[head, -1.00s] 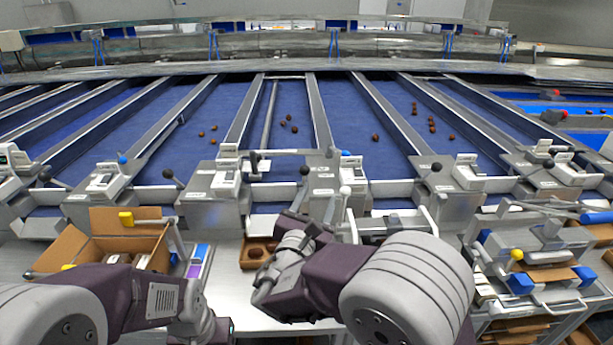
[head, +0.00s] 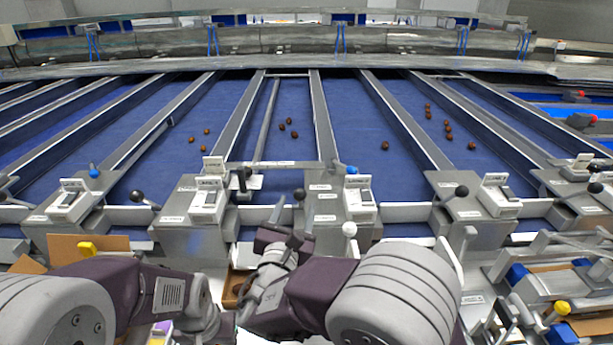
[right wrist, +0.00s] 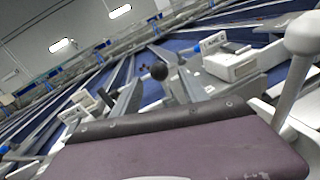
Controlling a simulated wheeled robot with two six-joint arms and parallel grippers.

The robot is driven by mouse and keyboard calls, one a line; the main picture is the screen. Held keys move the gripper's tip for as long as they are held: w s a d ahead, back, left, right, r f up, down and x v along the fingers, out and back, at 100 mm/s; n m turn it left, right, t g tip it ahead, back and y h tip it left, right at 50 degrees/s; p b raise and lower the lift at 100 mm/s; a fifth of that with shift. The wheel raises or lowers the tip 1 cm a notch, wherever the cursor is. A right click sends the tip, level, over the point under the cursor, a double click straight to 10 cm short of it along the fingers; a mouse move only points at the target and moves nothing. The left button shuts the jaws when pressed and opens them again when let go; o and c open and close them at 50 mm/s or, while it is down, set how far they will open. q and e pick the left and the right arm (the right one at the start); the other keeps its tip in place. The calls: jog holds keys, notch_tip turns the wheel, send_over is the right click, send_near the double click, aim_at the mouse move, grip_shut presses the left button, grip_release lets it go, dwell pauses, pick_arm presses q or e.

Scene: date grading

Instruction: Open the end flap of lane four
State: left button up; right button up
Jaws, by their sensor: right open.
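The dark blue lanes run away from me, with pale end flaps across their near ends, such as the one at the middle lane (head: 258,215). I cannot read the lane numbers, so I cannot tell which lane is four. A lever with a black knob (head: 299,194) stands at the middle lane's end; a black knob also shows in the right wrist view (right wrist: 159,72). My right gripper (head: 292,218) is open and empty just below that knob, apart or touching I cannot tell. My left gripper (head: 205,320) is low at the left; its fingers are not clear.
A white ball-topped lever (head: 349,230) stands close right of my right gripper. Grey control boxes (head: 341,200) stand between the lanes. Several dates (head: 289,122) lie on the belts. An open cardboard box (head: 90,246) is behind my left arm. A brown tray (head: 236,287) sits below my right arm.

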pick_arm(q)
jog(key=shift+s+r, duration=0.15)
jog(key=shift+s, duration=0.1)
pick_arm(e)
jog(key=shift+r, duration=0.2)
pick_arm(q)
jog(key=shift+r+p, duration=0.7)
jog(key=shift+p, duration=0.15)
pick_arm(e)
jog(key=w, duration=0.2)
jog(key=w+d, duration=0.1)
jog(key=w, duration=0.4)
jog(key=shift+w+d, duration=0.25)
jog(key=shift+d, duration=0.05)
pick_arm(q)
jog(key=shift+s+a+r, duration=0.1)
pick_arm(e)
jog(key=shift+w, duration=0.25)
grip_shut()
